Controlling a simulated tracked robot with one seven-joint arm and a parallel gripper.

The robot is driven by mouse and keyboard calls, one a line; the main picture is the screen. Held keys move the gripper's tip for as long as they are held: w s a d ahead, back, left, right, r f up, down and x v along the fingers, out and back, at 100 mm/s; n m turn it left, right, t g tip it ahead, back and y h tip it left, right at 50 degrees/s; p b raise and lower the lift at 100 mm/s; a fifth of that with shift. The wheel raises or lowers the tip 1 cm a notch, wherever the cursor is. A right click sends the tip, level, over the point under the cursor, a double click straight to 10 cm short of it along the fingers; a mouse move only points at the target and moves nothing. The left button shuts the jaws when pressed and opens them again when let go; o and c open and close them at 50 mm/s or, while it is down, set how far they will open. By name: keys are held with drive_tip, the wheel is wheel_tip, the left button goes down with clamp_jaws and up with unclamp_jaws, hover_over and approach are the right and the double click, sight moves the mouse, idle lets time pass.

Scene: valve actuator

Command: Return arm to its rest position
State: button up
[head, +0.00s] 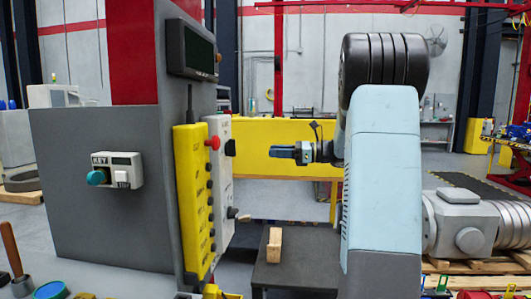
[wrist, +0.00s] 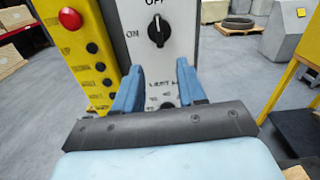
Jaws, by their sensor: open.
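My gripper (head: 283,152) is held out to the left from my arm in the head view, at about the height of the white control panel (head: 221,170). In the wrist view its two blue fingers (wrist: 157,88) are apart with nothing between them. Beyond them is the white panel with a black rotary knob (wrist: 158,31), marked ON and OFF. The fingertips look apart from the panel in the head view, with a clear gap. The yellow pendant (head: 191,200) with a red button (head: 213,142) stands beside the white panel.
A grey cabinet (head: 95,190) with a key switch box (head: 118,170) fills the left. A wooden block (head: 274,245) stands on a dark table (head: 297,262) below my gripper. A yellow beam (head: 265,135) runs behind. A large grey valve part (head: 468,222) lies on pallets at the right.

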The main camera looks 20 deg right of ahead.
drive_tip(key=shift+s+d, duration=0.2)
drive_tip(key=shift+d, duration=0.2)
drive_tip(key=s+a+f+n+g+h, duration=0.25)
drive_tip(key=s+a+n, duration=0.25)
drive_tip(key=s+a, duration=0.35)
drive_tip(key=s+a+f+n+g+h, duration=0.2)
drive_tip(key=s+a+n+g+h, duration=0.25)
drive_tip(key=s+a, duration=0.4)
drive_tip(key=s+d+f+n+t+h, duration=0.1)
drive_tip(key=s+f+n+h, duration=0.1)
drive_tip(key=s+n+h, duration=0.2)
drive_tip(key=s+f+n+t+h, duration=0.2)
drive_tip(key=s+n+h, duration=0.2)
drive_tip(key=s+n, duration=0.5)
drive_tip(key=shift+s+d+f+n+t+h, duration=0.3)
drive_tip(key=shift+s+d+f+n, duration=0.1)
drive_tip(key=shift+s, duration=1.15)
